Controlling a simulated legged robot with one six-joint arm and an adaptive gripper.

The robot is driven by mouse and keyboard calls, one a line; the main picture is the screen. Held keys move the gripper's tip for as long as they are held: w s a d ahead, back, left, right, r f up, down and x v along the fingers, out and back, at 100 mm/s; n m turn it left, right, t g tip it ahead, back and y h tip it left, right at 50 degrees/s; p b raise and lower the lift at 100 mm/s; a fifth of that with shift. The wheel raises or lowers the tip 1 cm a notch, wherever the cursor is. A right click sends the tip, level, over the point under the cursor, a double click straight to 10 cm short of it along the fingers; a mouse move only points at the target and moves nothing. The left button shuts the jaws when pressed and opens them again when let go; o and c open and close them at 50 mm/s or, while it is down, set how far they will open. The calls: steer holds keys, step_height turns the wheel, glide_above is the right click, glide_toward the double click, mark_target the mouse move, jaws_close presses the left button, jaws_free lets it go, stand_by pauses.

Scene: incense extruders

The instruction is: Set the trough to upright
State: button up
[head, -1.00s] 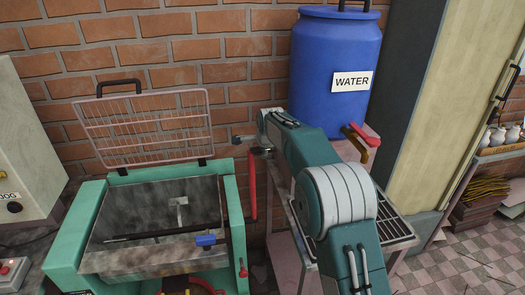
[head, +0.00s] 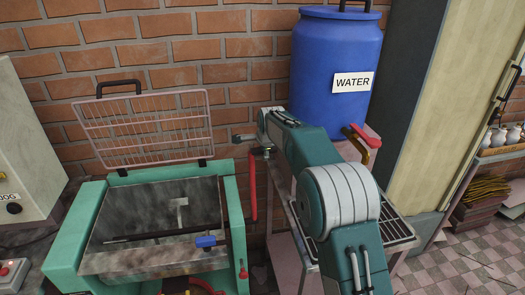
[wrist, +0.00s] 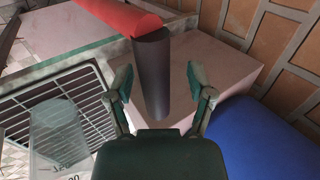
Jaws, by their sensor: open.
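The trough (head: 125,215) is a worn grey metal basin in a green frame (head: 62,235), with its broad inner face and front lip facing me; it looks tilted forward, but its exact angle is hard to tell. A red upright handle (head: 252,187) stands at the frame's right side. My gripper (head: 248,145) is open, just above the handle's top end. In the wrist view a dark grey rod (wrist: 152,80) lies between the open fingers (wrist: 160,90), apparently untouched, with a red bar (wrist: 110,18) meeting its far end.
A raised wire rack (head: 145,128) stands behind the trough. A blue water barrel (head: 335,60) with a red-handled tap (head: 365,137) stands at the right, beside a grated stand (head: 398,232). A clear beaker (wrist: 60,135) is on the grate. A brick wall (head: 245,75) closes the back.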

steer(key=v, duration=1.1)
steer(key=shift+a, duration=0.15)
steer(key=shift+r, duration=0.15)
steer(key=s+d+r+n+h, duration=0.1)
steer(key=s+d+r+n, duration=0.25)
steer(key=s+d, duration=0.45)
steer(key=s+d+r+n, duration=0.3)
steer(key=s+d+n, duration=0.15)
steer(key=s, duration=0.65)
steer(key=s+d+f+n, duration=0.2)
steer(key=s, duration=0.5)
steer(key=s+d+f+n, duration=0.2)
steer(key=s+f, duration=0.1)
steer(key=s, duration=0.5)
steer(key=s+d+f+n, duration=0.2)
steer(key=s+d, duration=0.1)
steer(key=s, duration=0.5)
steer(key=shift+f+n+g+h, duration=0.4)
steer(key=shift+c, duration=0.8)
steer(key=shift+a, duration=0.2)
